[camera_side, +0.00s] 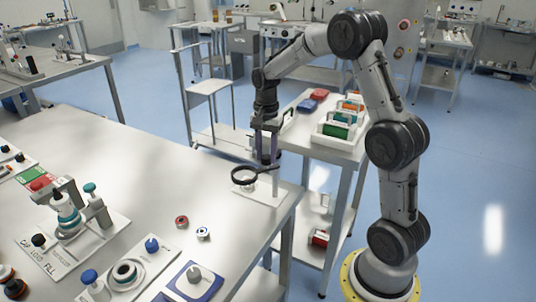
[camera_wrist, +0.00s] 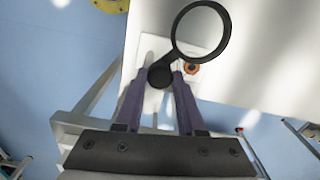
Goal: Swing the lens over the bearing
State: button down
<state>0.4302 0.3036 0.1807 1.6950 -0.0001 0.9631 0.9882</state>
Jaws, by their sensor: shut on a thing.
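The lens (camera_side: 236,172) is a black ring on a thin upright post (camera_side: 275,184) with a white base plate (camera_side: 262,194) near the bench's right corner. In the wrist view its ring (camera_wrist: 176,36) reaches up and right from a dark round hub (camera_wrist: 160,76). My gripper (camera_side: 267,162) points down at the post end of the lens; in the wrist view its fingers (camera_wrist: 166,78) are closed on the hub. The bearing (camera_wrist: 191,68), a small orange-and-dark ring, shows just below the lens ring, mostly outside its opening. In the side view the lens partly covers that spot.
Fixtures with knobs (camera_side: 66,212) stand farther left. A side table with a tray (camera_side: 340,128) of coloured boxes stands behind my gripper. Bench around the plate is clear.

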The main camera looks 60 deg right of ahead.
jog(key=shift+w+d+r+m, duration=0.15)
jog(key=shift+d+m, duration=0.25)
jog(key=shift+m, duration=1.4)
jog(key=shift+w+d+f+m, duration=0.1)
jog(key=shift+w+d+m, duration=0.3)
jog(key=shift+m, duration=1.4)
jog(key=shift+w+d+r+m, duration=0.1)
jog(key=shift+d+m, duration=0.35)
jog(key=shift+m, duration=1.35)
jog(key=c, duration=0.5)
grip_release()
notch_tip(320, 180, up, 14)
jog(key=shift+f, duration=0.2)
